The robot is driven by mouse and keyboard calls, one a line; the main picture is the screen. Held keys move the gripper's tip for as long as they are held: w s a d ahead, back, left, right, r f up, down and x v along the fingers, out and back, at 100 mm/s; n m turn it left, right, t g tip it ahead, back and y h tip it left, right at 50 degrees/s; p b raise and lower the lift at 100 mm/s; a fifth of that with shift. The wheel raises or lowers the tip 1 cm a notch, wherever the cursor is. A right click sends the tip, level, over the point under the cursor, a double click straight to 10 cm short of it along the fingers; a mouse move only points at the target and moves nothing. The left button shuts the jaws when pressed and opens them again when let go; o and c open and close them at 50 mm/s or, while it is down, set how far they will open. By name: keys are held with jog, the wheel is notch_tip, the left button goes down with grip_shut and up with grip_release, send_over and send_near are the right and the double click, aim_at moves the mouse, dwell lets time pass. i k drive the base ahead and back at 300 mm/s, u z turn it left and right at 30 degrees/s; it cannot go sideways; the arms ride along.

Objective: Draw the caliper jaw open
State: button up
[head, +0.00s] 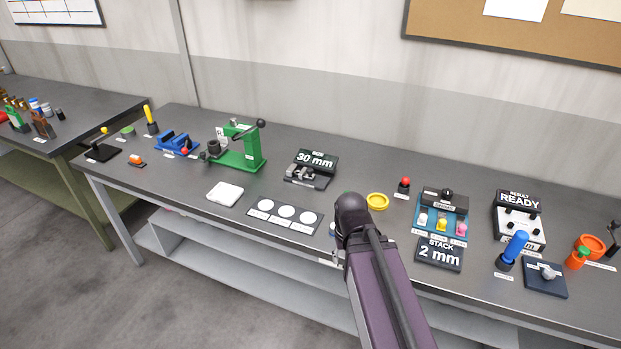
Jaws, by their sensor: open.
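The caliper (306,177) is a small grey metal device on a dark base, on the long grey bench left of the picture's middle. It sits in front of a dark sign (316,158) that reads 30 mm. Its jaw is too small to tell how far apart it stands. My purple arm with a black joint rises from the bottom, right of the caliper and nearer to me. My gripper cannot be made out; the arm hides the area behind it.
A green press (243,150) and a blue vise (178,144) stand to the left. A plate with three white discs (284,213) and a white pad (225,193) lie in front. A yellow ring (377,201) and a gauge block station (441,215) are to the right.

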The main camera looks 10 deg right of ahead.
aim_at(308, 173)
jog(key=u, duration=0.05)
jog(key=k, duration=0.15)
jog(key=z, duration=0.15)
jog(key=i, duration=1.15)
jog(key=u, duration=0.2)
